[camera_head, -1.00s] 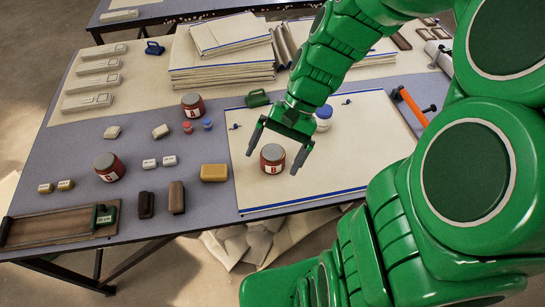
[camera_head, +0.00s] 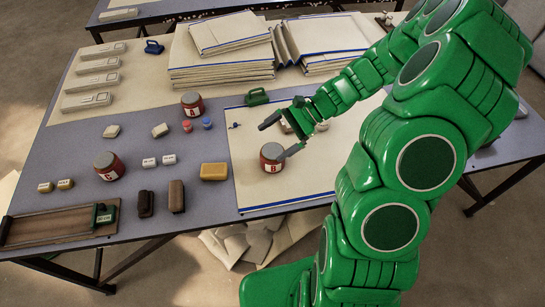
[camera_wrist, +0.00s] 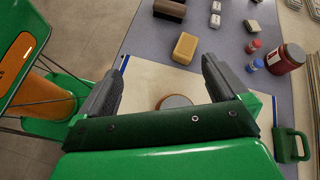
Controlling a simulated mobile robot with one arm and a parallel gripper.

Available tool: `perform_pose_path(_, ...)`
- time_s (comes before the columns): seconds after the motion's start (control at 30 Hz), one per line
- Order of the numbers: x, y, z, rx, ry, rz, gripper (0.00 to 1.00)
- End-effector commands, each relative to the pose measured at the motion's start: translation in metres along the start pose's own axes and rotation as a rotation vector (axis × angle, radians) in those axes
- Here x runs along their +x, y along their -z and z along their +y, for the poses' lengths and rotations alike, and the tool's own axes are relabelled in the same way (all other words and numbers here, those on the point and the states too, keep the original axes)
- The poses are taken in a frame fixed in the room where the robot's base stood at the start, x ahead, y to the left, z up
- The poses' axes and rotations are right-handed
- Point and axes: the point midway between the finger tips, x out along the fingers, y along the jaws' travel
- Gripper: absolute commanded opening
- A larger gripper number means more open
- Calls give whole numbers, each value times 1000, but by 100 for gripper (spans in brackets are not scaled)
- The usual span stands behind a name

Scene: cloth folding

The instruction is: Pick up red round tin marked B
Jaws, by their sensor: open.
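The red round tin marked B (camera_head: 272,166) stands upright on the cream cloth with a blue edge (camera_head: 250,197). Its lid is grey-brown. My gripper (camera_head: 274,140) is open and empty, its dark fingers spread just behind and to the right of the tin; the nearer fingertip overlaps the lid's right edge in the head view. I cannot tell whether it touches. In the wrist view, my gripper (camera_wrist: 162,72) shows both fingers apart, with the lid of the tin (camera_wrist: 175,102) low between them. The palm hides the rest of the tin.
Red tin A (camera_head: 193,107) and another red tin (camera_head: 109,167) stand further left. A yellow sponge-like block (camera_head: 213,172) lies just left of the cloth. A green-handled item (camera_head: 257,97) sits at its back edge. Folded cloth stacks (camera_head: 222,70) fill the back.

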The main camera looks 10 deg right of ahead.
Motion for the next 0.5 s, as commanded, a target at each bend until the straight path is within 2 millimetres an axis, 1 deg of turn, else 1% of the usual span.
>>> perform_pose_path(0.03,0,12,0,34,24,-10,100)
perform_pose_path(0.1,-1,27,-1,82,57,-24,100)
perform_pose_path(0.33,-2,76,2,240,162,-65,100)
perform_pose_path(0.5,-2,112,9,352,232,-90,100)
